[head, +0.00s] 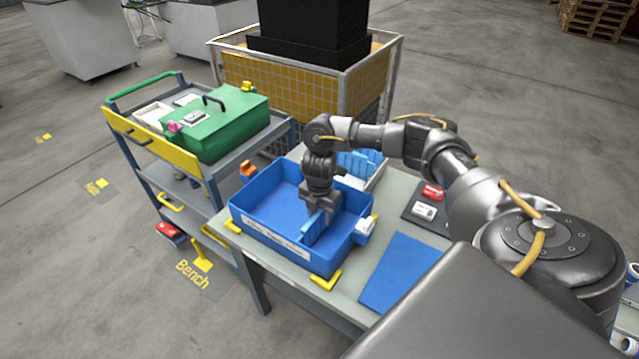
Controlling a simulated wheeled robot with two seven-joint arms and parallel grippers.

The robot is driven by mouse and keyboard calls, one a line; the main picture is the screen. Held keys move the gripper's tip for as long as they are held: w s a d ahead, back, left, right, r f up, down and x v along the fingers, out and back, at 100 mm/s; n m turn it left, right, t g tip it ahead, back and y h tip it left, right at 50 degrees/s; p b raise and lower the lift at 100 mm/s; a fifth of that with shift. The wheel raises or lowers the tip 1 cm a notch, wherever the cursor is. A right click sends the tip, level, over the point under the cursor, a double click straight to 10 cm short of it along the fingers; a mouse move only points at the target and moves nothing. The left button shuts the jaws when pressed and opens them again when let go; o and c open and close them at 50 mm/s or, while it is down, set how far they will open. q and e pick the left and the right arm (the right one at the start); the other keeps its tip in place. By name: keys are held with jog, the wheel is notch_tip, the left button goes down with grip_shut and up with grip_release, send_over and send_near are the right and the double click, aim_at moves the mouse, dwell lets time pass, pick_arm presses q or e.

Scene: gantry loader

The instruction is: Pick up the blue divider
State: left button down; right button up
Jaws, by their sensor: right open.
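A blue divider (312,229) stands upright inside the blue bin (262,194), near its right front part. My right gripper (320,208) reaches down into the bin right at the divider's top edge. Its jaws are open; the fingers partly hide the divider, and I cannot tell whether it lies between them. More blue divider-like plates (362,160) stand in a light holder behind the bin, partly hidden by my right arm. My left gripper is not in view.
The bin sits on a grey bench (345,300) between yellow corner brackets (325,281). A flat blue sheet (400,272) lies to its right. A dark mat with a red item (432,192) and a white item (424,210) lies farther right. A cart with a green case (215,125) stands left.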

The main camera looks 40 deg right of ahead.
jog(key=shift+f, duration=0.85)
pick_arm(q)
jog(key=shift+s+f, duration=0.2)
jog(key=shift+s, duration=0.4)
pick_arm(e)
jog(key=shift+c, duration=0.3)
grip_shut()
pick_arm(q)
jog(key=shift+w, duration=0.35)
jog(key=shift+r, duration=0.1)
pick_arm(e)
jog(key=shift+r, duration=0.15)
